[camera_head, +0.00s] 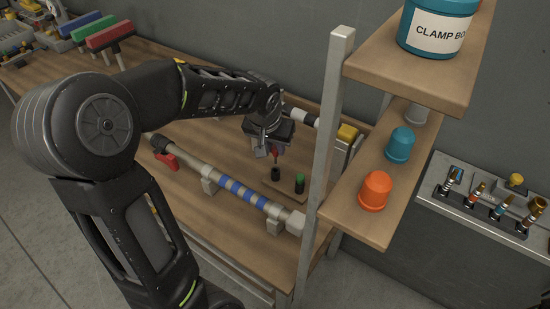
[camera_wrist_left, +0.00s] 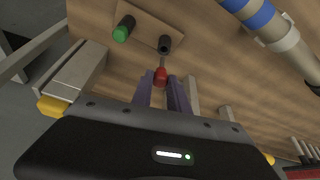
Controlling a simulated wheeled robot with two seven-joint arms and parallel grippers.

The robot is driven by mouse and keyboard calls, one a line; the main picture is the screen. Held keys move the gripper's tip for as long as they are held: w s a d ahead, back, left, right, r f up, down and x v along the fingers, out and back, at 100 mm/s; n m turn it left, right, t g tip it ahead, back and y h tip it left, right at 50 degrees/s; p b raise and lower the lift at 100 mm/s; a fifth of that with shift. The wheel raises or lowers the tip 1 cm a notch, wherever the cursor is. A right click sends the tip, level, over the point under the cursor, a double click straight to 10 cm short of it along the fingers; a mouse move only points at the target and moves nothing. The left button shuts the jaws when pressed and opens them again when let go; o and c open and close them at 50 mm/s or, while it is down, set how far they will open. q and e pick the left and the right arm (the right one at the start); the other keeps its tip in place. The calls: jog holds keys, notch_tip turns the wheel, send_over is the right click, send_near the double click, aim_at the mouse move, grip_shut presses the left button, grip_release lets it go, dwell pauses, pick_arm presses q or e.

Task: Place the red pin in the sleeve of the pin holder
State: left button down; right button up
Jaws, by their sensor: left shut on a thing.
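My left gripper (camera_head: 272,154) is shut on the red pin (camera_head: 276,153), with its fingers pointing down above the pin holder. In the left wrist view the red head of the pin (camera_wrist_left: 160,76) sits between the two fingertips (camera_wrist_left: 162,90), its thin grey shank reaching toward the empty dark sleeve (camera_wrist_left: 164,44). In the head view this sleeve (camera_head: 275,174) stands upright just below the pin. I cannot tell whether the shank's tip touches the sleeve. The holder's wooden base (camera_head: 287,189) also carries a second dark sleeve with a green pin (camera_head: 299,178). My right gripper is out of view.
A pipe with blue bands (camera_head: 240,190) lies on supports in front of the holder. A metal post (camera_head: 326,150) and shelves with an orange cap (camera_head: 375,190) and a teal cap (camera_head: 399,145) stand at the right. Bare tabletop (camera_head: 215,145) lies left of the holder.

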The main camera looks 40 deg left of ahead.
aim_at(275, 157)
pick_arm(q)
jog(key=shift+f, duration=0.3)
jog(key=shift+f, duration=1.9)
jog(key=shift+f+b, duration=0.55)
jog(key=shift+f, duration=0.05)
jog(key=c, duration=1.3)
grip_release()
jog(key=shift+r, duration=0.15)
